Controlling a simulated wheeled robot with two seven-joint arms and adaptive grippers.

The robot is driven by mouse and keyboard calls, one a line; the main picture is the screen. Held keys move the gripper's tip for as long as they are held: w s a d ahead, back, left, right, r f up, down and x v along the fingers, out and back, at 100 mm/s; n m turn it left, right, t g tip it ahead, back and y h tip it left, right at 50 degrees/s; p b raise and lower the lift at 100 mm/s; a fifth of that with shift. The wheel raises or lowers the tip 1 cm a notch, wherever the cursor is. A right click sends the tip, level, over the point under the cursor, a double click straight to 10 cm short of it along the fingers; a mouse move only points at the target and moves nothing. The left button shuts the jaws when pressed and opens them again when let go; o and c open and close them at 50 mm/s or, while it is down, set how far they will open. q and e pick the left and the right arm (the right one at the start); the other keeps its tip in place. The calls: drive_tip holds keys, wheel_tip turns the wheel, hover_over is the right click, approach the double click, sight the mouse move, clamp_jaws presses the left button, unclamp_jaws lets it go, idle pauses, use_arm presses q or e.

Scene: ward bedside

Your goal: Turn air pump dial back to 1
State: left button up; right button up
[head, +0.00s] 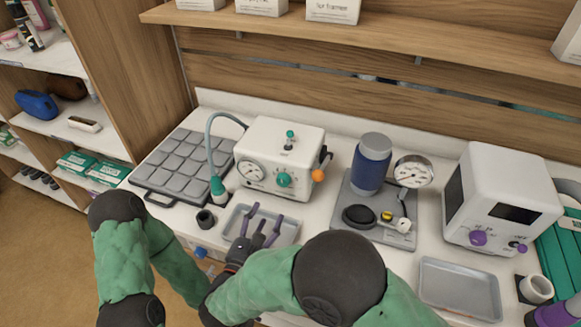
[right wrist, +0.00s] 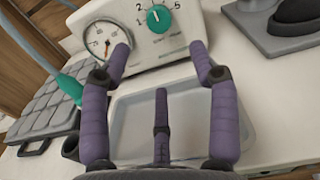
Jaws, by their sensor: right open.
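The air pump (head: 279,150) is a white box with a pressure gauge (head: 250,172) and a teal dial (head: 284,180) on its front. In the right wrist view the dial (right wrist: 159,18) shows a white pointer mark that seems to point up and slightly left; I cannot read its setting surely. My right gripper (head: 264,214) is open and empty over the grey tray in front of the pump. Its fingertips also show in the right wrist view (right wrist: 159,50), below and to either side of the dial, apart from it. My left gripper is not in view.
The grey tray (head: 232,222) lies below my right gripper. A hose with a teal end (head: 217,186) hangs left of the dial, beside a grey padded mat (head: 178,168). An orange-knobbed lever (head: 318,175) is on the pump's right side. A blue jar (head: 371,168) and gauge stand further right.

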sight(282, 184)
drive_tip(key=b+x, duration=0.1)
drive_tip(key=x, duration=1)
drive_tip(key=shift+w+r, duration=0.15)
drive_tip(key=c, duration=1.1)
